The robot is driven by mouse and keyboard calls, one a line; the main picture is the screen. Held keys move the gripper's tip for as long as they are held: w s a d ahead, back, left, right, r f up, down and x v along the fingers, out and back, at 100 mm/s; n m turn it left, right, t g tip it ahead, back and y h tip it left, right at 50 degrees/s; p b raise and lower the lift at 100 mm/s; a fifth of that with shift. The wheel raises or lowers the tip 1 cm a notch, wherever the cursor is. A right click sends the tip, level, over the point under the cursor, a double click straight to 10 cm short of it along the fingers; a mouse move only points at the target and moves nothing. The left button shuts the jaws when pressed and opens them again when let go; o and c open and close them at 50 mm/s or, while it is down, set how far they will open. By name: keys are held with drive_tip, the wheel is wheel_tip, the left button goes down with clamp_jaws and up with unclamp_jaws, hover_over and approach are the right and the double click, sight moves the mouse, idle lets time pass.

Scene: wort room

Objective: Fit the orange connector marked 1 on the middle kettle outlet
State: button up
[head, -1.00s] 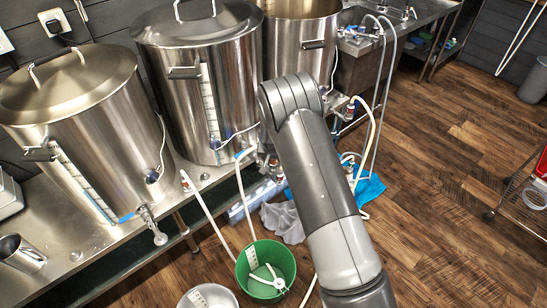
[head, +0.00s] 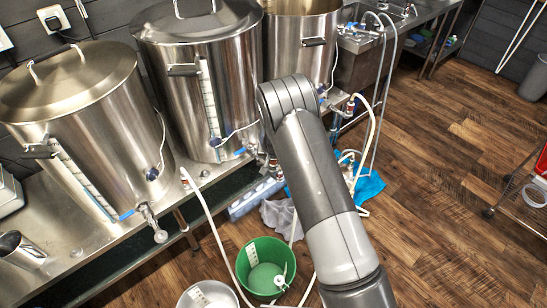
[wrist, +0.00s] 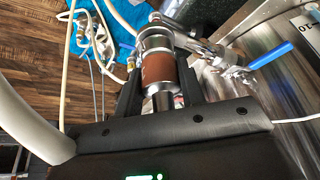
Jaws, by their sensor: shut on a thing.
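The middle kettle (head: 200,85) is a lidded steel pot between two others. Its outlet valve with a blue lever (head: 240,152) sits low at its right. My arm hides my gripper in the head view. In the wrist view my gripper (wrist: 158,85) is shut on a metal connector with an orange-brown band (wrist: 158,72). The connector's far metal end is at or against a steel valve fitting (wrist: 190,45) with a blue lever (wrist: 270,55); I cannot tell whether it is seated. No number shows on the band.
A green bucket (head: 247,262) and a pale bucket (head: 190,300) stand on the floor. A cloth (head: 280,218) and blue sheet (head: 368,186) lie near hoses. Open floor (head: 430,230) is at right.

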drive_tip(key=shift+f, duration=0.2)
drive_tip(key=o, duration=1.1)
drive_tip(key=shift+o, duration=0.2)
drive_tip(key=shift+r, duration=0.1)
drive_tip(key=s+d+r, duration=0.4)
drive_tip(key=s+r, duration=0.2)
drive_tip(key=r, duration=0.6)
drive_tip(key=s+d+r, duration=0.5)
drive_tip(key=r, duration=0.6)
drive_tip(key=s+d+r, duration=0.4)
drive_tip(key=s+r, duration=0.2)
drive_tip(key=r, duration=0.6)
drive_tip(key=s+d+r, duration=0.2)
drive_tip(key=s, duration=0.6)
drive_tip(key=s+d+r, duration=0.3)
drive_tip(key=s, duration=0.5)
drive_tip(key=s+d+r+t, duration=0.1)
drive_tip(key=s+d+r, duration=0.2)
drive_tip(key=s, duration=0.5)
drive_tip(key=shift+s, duration=0.25)
